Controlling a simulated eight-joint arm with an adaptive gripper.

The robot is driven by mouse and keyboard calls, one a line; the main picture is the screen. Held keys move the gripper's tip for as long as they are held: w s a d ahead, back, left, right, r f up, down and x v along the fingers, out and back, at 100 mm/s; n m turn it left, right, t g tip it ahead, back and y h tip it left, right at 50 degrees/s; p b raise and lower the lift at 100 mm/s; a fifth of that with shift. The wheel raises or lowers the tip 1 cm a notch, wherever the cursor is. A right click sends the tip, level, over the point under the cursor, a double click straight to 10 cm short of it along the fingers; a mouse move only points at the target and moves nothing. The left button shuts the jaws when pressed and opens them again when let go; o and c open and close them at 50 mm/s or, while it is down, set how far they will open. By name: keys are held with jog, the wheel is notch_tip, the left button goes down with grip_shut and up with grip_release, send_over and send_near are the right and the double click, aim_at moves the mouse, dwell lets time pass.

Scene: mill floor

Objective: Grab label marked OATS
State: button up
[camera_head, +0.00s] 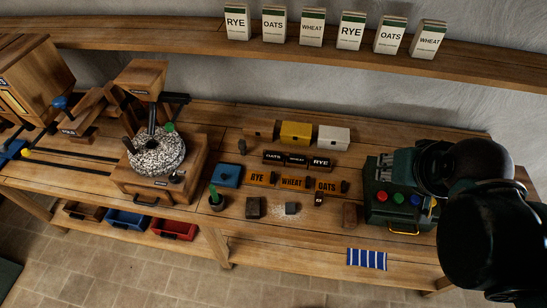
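A small black label marked OATS (273,157) lies on the bench at the left end of a row of black labels, beside one marked WHEAT (296,160) and one marked RYE (320,163). Just in front is a row of orange blocks: RYE (262,179), WHEAT (293,183) and OATS (328,186) at the right. On the shelf, cartons marked OATS stand second from left (273,25) and second from right (389,35). Dark links of my arm fill the right edge, well right of the labels. I cannot make out my gripper's fingers.
Brown, yellow (296,133) and white (333,137) boxes stand behind the labels. A stone mill (157,154) is at left, a green box with coloured buttons (398,207) at right. A blue striped cloth (367,259) lies at the front edge. Small blocks sit in front of the orange row.

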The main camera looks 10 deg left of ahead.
jog(key=shift+c, duration=0.3)
dwell(0.4)
jog(key=w+a+f+n+g+b, duration=0.1)
jog(key=w+a+f+n+g, duration=0.15)
jog(key=w+a+n, duration=0.4)
jog(key=w+a+f+n+g+b, duration=0.1)
jog(key=w+a+f+n+g, duration=0.15)
jog(key=w+a, duration=0.75)
jog(key=shift+w+a+f+n+g+b, duration=0.3)
jog(key=shift+w+a+f+n, duration=1.45)
jog(key=shift+a+f, duration=1.4)
jog(key=shift+w+a+f+n+g+b, duration=0.15)
jog(key=shift+w+a+f+n+g, duration=0.3)
jog(key=shift+w+a+f+n, duration=1.7)
jog(key=shift+w+a+f+n+g+b, duration=0.45)
jog(key=shift+w+a+f, duration=1.45)
jog(key=shift+a+f, duration=2.25)
jog(key=shift+d+f, duration=0.75)
jog(key=shift+f, duration=0.05)
jog(key=shift+f, duration=1.25)
